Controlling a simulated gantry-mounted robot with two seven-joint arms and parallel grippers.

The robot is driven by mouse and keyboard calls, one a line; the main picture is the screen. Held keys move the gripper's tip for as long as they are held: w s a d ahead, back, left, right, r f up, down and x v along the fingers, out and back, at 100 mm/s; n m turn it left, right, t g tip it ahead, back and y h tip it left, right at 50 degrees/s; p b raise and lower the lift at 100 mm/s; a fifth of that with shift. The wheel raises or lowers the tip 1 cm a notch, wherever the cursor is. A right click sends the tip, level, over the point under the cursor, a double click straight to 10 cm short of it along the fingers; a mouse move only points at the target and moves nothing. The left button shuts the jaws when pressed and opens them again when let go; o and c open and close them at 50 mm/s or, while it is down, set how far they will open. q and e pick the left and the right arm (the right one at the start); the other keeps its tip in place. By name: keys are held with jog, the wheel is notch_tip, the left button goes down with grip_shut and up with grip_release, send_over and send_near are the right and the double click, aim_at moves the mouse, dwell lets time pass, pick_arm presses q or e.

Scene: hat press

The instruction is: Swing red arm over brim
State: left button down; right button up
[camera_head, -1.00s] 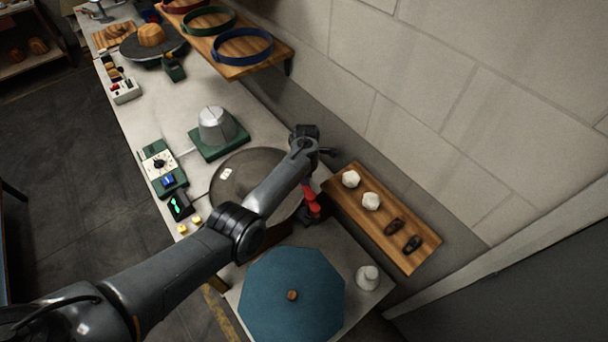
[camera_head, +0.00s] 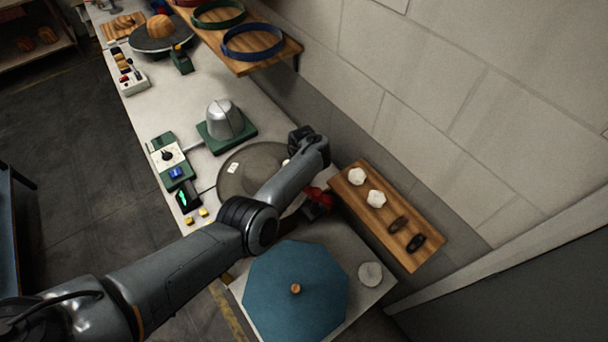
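A round grey-brown disc (camera_head: 236,178), which looks like the hat brim, lies flat on the bench and is partly covered by my arm. The red arm (camera_head: 319,197) shows as a small red piece at the disc's right side, mostly hidden behind my forearm. My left gripper (camera_head: 298,140) is at the disc's far right edge, pointing away from the camera. Its fingertips are hidden, so I cannot see whether it is open or touches anything. My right gripper is not in view.
A metal dome on a green base (camera_head: 224,121) and a control box with a dial (camera_head: 168,156) stand left of the disc. A wooden shelf (camera_head: 388,219) with white and dark pieces is at the right. A blue octagonal top (camera_head: 296,270) is in front.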

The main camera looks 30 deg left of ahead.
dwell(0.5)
pick_arm(q)
jog(key=c, duration=1.1)
grip_release()
jog(key=shift+r, duration=0.1)
jog(key=shift+r+p, duration=1.4)
jog(key=shift+r, duration=3.9)
